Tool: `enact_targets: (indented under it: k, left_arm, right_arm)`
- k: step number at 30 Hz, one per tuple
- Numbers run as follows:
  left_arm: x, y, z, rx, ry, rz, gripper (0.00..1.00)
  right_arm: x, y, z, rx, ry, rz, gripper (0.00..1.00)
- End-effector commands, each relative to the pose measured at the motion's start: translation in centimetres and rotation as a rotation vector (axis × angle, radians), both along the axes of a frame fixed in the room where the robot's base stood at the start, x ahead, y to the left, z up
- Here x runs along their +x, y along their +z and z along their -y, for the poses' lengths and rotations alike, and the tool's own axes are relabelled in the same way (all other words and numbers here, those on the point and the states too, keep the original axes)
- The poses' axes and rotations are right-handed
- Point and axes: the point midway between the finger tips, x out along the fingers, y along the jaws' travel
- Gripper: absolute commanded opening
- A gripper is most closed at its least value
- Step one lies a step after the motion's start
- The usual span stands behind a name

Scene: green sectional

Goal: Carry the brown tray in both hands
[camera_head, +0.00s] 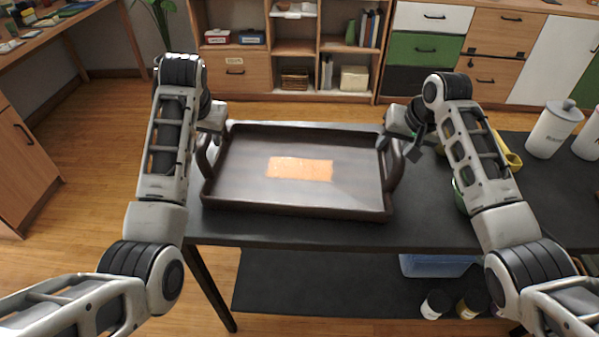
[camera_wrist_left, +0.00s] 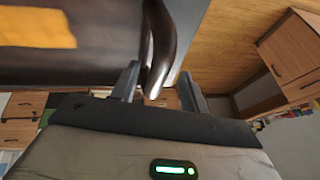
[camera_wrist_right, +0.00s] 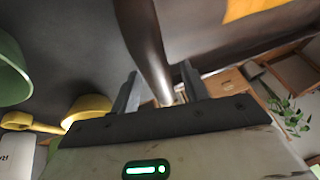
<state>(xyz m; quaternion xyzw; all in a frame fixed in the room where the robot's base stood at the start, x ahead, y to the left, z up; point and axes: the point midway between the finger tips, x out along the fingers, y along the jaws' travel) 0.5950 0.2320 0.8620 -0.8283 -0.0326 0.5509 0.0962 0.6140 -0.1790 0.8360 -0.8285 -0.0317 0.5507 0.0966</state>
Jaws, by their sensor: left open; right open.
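The dark brown tray (camera_head: 290,205) lies flat on the black table, with a raised handle at each short end. An orange rectangle (camera_head: 300,168) lies on its floor. My left gripper (camera_head: 212,135) is at the tray's left handle; in the left wrist view its open fingers (camera_wrist_left: 160,85) stand on either side of the handle (camera_wrist_left: 158,45). My right gripper (camera_head: 408,140) is at the right handle; in the right wrist view its open fingers (camera_wrist_right: 160,92) straddle that handle (camera_wrist_right: 143,45). I cannot tell whether any finger touches.
The black table (camera_head: 430,215) has white canisters (camera_head: 553,130) at the right. A yellow item (camera_head: 508,150) and a green bowl (camera_head: 460,195) sit close to my right arm. A lower shelf holds a blue bin (camera_head: 437,265) and jars. Shelving stands behind.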

Motion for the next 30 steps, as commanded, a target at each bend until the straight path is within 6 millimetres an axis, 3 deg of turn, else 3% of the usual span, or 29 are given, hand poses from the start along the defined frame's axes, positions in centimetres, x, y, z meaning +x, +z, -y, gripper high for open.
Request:
enact_targets:
  k: [3, 7, 16, 30]
  left_arm:
    - [-1.0, 2.6, 0.5, 0.001, -0.001, 0.006, 0.45]
    - [-1.9, 4.6, 0.8, 0.001, 0.0, 0.004, 0.45]
    - [-2.8, 6.4, 1.1, 0.001, 0.0, 0.0, 0.45]
    - [-2.8, 6.4, 1.1, 0.001, 0.0, 0.0, 0.45]
  right_arm:
    - [0.0, 0.0, 0.0, 0.0, 0.0, 0.0, 0.45]
    - [0.0, 0.0, 0.0, 0.001, 0.0, 0.0, 0.45]
    - [-0.2, 0.8, 0.1, 0.0, 0.001, 0.003, 0.45]
    - [-3.8, 9.0, 1.6, 0.001, -0.001, 0.005, 0.45]
